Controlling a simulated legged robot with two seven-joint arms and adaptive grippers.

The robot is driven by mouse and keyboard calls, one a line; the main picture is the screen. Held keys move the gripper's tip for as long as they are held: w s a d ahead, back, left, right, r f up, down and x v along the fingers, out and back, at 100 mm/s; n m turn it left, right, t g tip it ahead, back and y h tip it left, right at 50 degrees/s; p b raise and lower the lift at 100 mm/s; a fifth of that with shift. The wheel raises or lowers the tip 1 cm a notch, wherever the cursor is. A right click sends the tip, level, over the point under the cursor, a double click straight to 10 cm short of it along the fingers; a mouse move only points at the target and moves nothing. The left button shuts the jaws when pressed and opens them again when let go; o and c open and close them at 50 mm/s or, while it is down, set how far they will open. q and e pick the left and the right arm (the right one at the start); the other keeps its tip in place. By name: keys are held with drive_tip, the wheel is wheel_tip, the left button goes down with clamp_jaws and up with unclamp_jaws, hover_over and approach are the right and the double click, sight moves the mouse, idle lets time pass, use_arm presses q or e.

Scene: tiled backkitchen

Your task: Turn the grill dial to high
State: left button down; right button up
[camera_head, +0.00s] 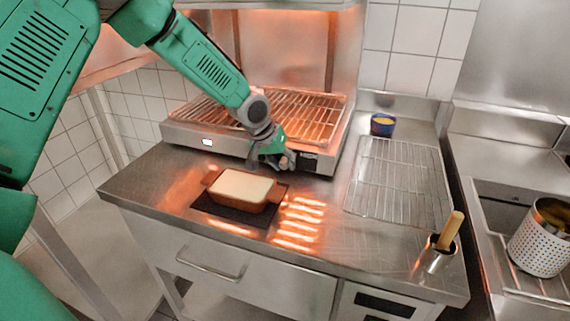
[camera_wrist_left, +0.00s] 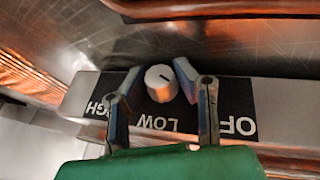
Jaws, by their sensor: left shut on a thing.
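The grill (camera_head: 200,140) stands at the back of the steel counter, with a glowing orange rack. Its dial (camera_wrist_left: 161,84) is a small light-grey knob with a dark pointer mark, on a black label plate (camera_wrist_left: 236,97) reading HIGH, LOW and OFF, upside down in the left wrist view. My left gripper (camera_head: 281,162) is at the grill's front face, by the label plate (camera_head: 310,160). In the left wrist view, the fingers of my left gripper (camera_wrist_left: 158,76) are on either side of the dial, shut on it. The pointer's exact setting is hard to read. My right gripper is not in view.
A brown dish (camera_head: 240,187) with a pale top sits on a dark mat before the grill. The counter between dish and rack is clear.

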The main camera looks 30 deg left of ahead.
use_arm(q)
drive_tip(key=shift+w+a+r, duration=0.2)
drive_tip(key=shift+a+r, duration=0.05)
drive_tip(key=shift+a, duration=0.05)
drive_tip(key=shift+d+r, duration=0.1)
drive_tip(key=shift+d, duration=0.2)
drive_tip(key=shift+a, duration=0.15)
drive_tip(key=c, duration=1.2)
unclamp_jaws()
drive_tip(key=shift+s, duration=0.2)
drive_tip(key=v, duration=1.1)
drive_tip(key=shift+s+a+r, duration=0.1)
drive_tip(key=shift+s+r, duration=0.05)
drive_tip(key=shift+r, duration=0.1)
